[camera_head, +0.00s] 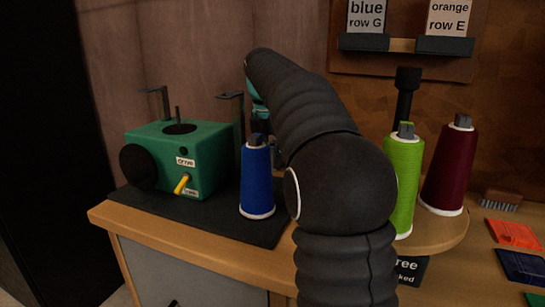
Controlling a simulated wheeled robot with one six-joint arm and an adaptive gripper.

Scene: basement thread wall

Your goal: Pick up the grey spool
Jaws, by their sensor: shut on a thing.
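I see no grey spool; my arm blocks the middle of the view and may hide it. My gripper (259,114) shows only as a teal and dark part beside my arm, just above and behind the blue spool's top. Its fingertips are hidden. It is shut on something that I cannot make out.
A blue spool (257,185) stands upright on a black mat (165,208), right of a green machine (180,155) with thin arms. A lime spool (404,185) and a maroon spool (448,170) stand right of my arm. A brush (502,200) and orange card (514,234) lie far right.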

